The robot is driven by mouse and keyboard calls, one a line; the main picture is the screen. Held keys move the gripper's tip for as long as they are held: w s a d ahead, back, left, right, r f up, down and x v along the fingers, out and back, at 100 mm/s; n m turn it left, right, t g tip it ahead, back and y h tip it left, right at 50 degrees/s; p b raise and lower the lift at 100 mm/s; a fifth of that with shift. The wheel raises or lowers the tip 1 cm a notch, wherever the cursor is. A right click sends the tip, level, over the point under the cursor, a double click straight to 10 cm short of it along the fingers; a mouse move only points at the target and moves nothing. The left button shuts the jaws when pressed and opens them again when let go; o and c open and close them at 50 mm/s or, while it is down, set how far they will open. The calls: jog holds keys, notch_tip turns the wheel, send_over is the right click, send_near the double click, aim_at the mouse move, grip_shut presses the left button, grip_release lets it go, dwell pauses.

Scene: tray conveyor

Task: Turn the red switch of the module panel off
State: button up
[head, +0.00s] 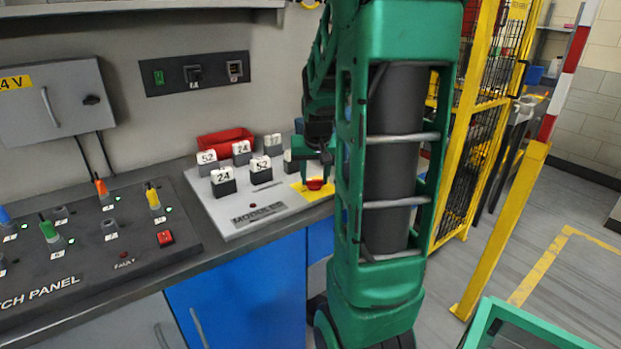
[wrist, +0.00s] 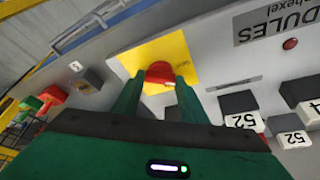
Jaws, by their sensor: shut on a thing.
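The module panel (head: 285,213) is a light grey plate on the bench, labelled MODULES. The red switch (head: 315,184) is a round red knob on a yellow square at the panel's right end. In the wrist view the red switch (wrist: 160,71) sits between the two green fingertips, on the yellow square (wrist: 192,52). My gripper (head: 314,168) reaches down onto the switch from above and is shut on it; it also shows in the wrist view (wrist: 160,86). The fingers hide the knob's sides, and its turned position cannot be read.
Several numbered module blocks (head: 223,182) stand on the panel beside the switch, with a red bin (head: 226,139) behind. The patch panel (head: 90,235) with coloured plugs lies to the left. A yellow guard fence (head: 476,130) stands to the right. Open floor lies front right.

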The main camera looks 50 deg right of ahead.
jog(key=shift+o, duration=0.2)
jog(key=n+y, duration=0.1)
jog(key=n, duration=0.2)
jog(key=n+t+y, duration=0.1)
jog(key=n, duration=0.2)
jog(key=shift+w+d+r, duration=0.15)
jog(key=shift+d, duration=0.05)
jog(key=shift+n, duration=0.4)
jog(key=o, duration=1)
jog(key=shift+o, duration=0.2)
jog(key=v, duration=1)
jog(key=shift+s+r, duration=0.2)
jog(key=shift+s, duration=0.15)
